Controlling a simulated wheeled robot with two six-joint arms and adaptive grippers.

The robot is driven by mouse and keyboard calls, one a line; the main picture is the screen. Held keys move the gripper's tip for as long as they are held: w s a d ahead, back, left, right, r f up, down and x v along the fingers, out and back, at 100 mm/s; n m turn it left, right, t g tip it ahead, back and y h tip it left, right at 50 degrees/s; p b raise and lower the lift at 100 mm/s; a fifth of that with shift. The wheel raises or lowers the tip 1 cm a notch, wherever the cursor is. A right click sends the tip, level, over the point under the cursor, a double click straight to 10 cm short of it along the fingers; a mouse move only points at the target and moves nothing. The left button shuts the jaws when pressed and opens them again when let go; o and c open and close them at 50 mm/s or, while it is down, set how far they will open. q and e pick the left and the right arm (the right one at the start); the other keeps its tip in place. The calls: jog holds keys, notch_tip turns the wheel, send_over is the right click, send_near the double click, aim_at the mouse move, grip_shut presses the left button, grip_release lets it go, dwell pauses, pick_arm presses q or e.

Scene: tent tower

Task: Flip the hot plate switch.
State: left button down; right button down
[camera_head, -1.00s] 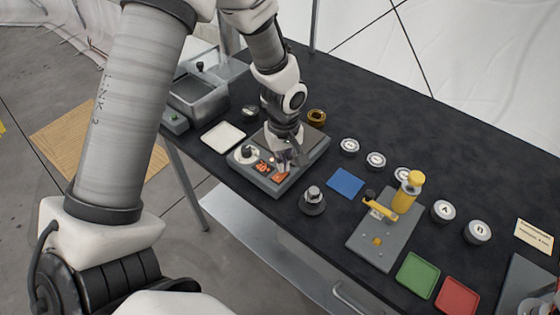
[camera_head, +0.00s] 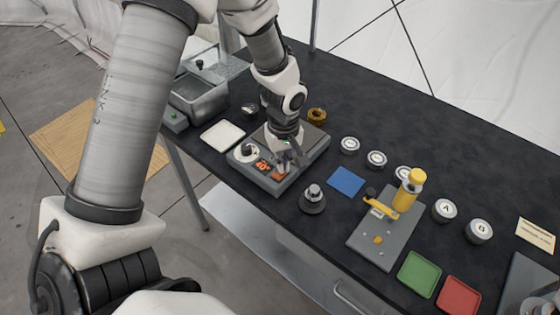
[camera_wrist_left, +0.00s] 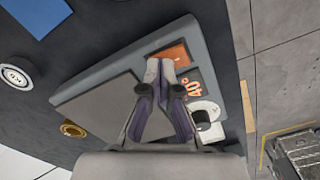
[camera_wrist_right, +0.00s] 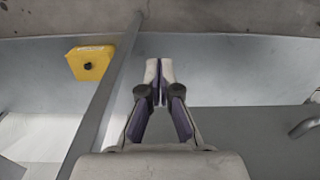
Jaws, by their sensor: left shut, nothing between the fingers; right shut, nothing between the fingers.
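The grey hot plate (camera_head: 308,148) sits on the black table, left of its middle. Its front panel has an orange switch (camera_head: 278,176), a display reading 40° (camera_head: 263,167) and a round white dial with a dark knob (camera_head: 246,151). My left gripper (camera_head: 285,167) is shut and empty, with its fingertips right at the switch. In the left wrist view the tips (camera_wrist_left: 161,66) overlap the lower edge of the orange switch (camera_wrist_left: 172,53); I cannot tell whether they touch it. My right gripper (camera_wrist_right: 160,68) is shut and empty, away from the hot plate.
A dark-based knob (camera_head: 313,199) and a blue square (camera_head: 346,181) stand close to the hot plate's right. A white tray (camera_head: 222,136) lies to its left. A grey stand with a yellow part (camera_head: 404,196) is further right. A yellow box (camera_wrist_right: 90,62) shows in the right wrist view.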

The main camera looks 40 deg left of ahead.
pick_arm(q)
jog(key=shift+r+p, duration=2.6)
jog(key=shift+r, duration=0.8)
jog(key=shift+f, duration=0.1)
